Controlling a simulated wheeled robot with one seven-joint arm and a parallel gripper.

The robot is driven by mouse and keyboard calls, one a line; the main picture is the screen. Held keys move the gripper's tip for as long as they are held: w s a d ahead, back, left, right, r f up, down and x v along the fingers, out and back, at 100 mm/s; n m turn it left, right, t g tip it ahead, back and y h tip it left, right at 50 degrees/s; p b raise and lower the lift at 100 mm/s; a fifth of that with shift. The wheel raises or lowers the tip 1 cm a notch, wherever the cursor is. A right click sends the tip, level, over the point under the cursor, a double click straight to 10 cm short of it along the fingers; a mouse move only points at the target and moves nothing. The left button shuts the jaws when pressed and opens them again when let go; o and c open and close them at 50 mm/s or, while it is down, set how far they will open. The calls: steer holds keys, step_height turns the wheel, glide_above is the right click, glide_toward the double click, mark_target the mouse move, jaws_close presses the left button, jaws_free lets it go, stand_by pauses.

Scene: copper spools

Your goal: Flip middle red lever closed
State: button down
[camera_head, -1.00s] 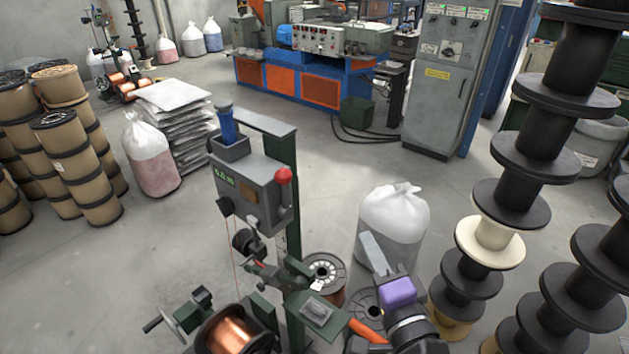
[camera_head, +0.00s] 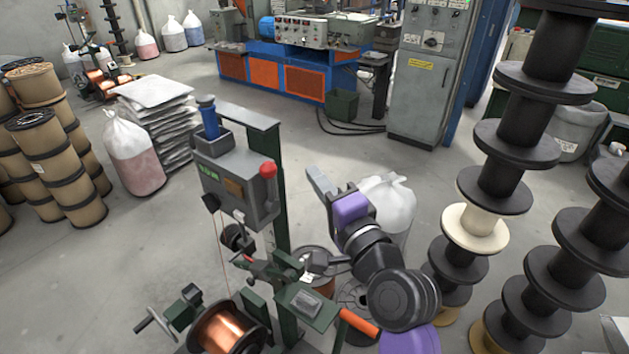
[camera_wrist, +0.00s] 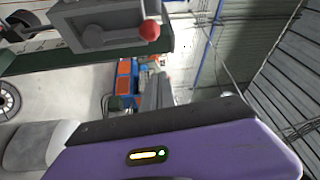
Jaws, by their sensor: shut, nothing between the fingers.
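The red ball knob of a lever (camera_head: 268,169) sits at the upper right corner of a grey control box (camera_head: 235,187) on a green-framed machine. It is the only red knob I see on this box. In the wrist view the red knob (camera_wrist: 150,30) shows at the top, beside a grey housing (camera_wrist: 105,25). My gripper (camera_head: 318,183) has grey fingers and a purple body. The depth of that gap is hard to tell.
The machine's green post (camera_head: 281,215) stands behind the box. A copper spool (camera_head: 230,335) and an orange handle (camera_head: 360,322) are lower down. A white bag (camera_head: 388,205) stands behind my arm. Stacked black spools (camera_head: 487,190) rise at right.

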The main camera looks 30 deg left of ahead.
mark_target(265, 175)
steer(key=f+x, duration=0.1)
steer(key=x, duration=0.6)
steer(key=shift+s+a+r+p, duration=0.15)
steer(key=shift+s+p, duration=0.15)
steer(key=shift+s, duration=0.35)
steer(key=shift+s+a+f+p, duration=0.15)
steer(key=shift+s+p, duration=0.15)
steer(key=shift+s, duration=0.3)
steer(key=shift+s+a+r+p, duration=0.2)
steer(key=shift+s+p, duration=0.1)
steer(key=shift+s, duration=0.35)
steer(key=shift+s+f+b, duration=0.15)
steer(key=shift+b, duration=0.4)
steer(key=s+n+y+b, duration=0.1)
steer(key=n+b, duration=0.1)
steer(key=b, duration=0.2)
steer(key=s+n+y+b, duration=0.1)
steer(key=b, duration=0.3)
steer(key=s+n+b, duration=0.2)
steer(key=b, duration=0.3)
steer(key=shift+a+f+n+y, duration=0.1)
steer(key=shift+f+n+y, duration=0.2)
steer(key=shift+f+y, duration=0.1)
steer(key=s+f+n+g+y+b, duration=0.4)
steer(key=n+b, duration=0.6)
steer(key=b, duration=1.1)
steer(key=shift+s+a+f, duration=0.25)
steer(key=shift+s, duration=1)
